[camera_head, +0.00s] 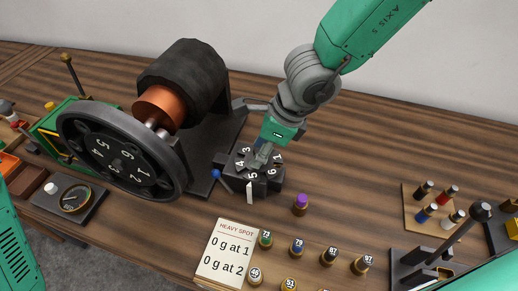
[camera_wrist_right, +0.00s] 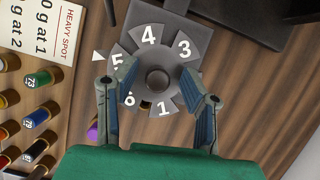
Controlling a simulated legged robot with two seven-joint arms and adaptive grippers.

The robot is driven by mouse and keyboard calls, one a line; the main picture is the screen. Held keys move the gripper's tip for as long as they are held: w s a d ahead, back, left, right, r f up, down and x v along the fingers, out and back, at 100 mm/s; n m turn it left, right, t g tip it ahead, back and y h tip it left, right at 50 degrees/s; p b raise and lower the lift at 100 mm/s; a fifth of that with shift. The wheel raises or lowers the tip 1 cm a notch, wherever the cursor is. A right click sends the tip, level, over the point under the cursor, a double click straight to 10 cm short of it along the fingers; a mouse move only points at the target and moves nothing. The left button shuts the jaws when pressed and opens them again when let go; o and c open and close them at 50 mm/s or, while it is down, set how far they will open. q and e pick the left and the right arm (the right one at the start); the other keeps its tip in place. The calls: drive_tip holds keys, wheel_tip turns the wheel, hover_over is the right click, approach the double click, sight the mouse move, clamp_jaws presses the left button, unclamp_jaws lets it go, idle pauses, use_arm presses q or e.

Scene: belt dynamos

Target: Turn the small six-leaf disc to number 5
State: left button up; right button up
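The small six-leaf disc (camera_head: 270,173) is dark grey with white numbers and sits on a dark base. It also shows in the right wrist view (camera_wrist_right: 148,38), with a round hub (camera_wrist_right: 157,81) at its middle. Leaf 5 lies by the white pointer (camera_wrist_right: 98,56), which also shows in the head view (camera_head: 249,192). Leaf 2 is hidden, seemingly behind a finger. My right gripper (camera_head: 259,158) is over the disc, its two fingers (camera_wrist_right: 158,76) apart on either side of the hub, with gaps visible. I cannot tell whether they touch the leaves. My left gripper is out of view.
A blue-knobbed lever (camera_head: 216,174) stands left of the disc. A large numbered wheel (camera_head: 70,140) and a dark drum (camera_head: 185,75) are further left. A heavy-spot card (camera_head: 228,252), a purple-topped peg (camera_head: 300,204) and several numbered pegs (camera_head: 297,247) stand in front.

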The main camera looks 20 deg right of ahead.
drive_tip(key=c, duration=0.7)
drive_tip(key=shift+a+r+p, duration=0.1)
drive_tip(key=shift+r+p, duration=0.05)
drive_tip(key=shift+p, duration=0.25)
clamp_jaws()
drive_tip(key=o, duration=0.9)
unclamp_jaws()
drive_tip(key=shift+w, duration=0.1)
drive_tip(key=shift+o, duration=0.2)
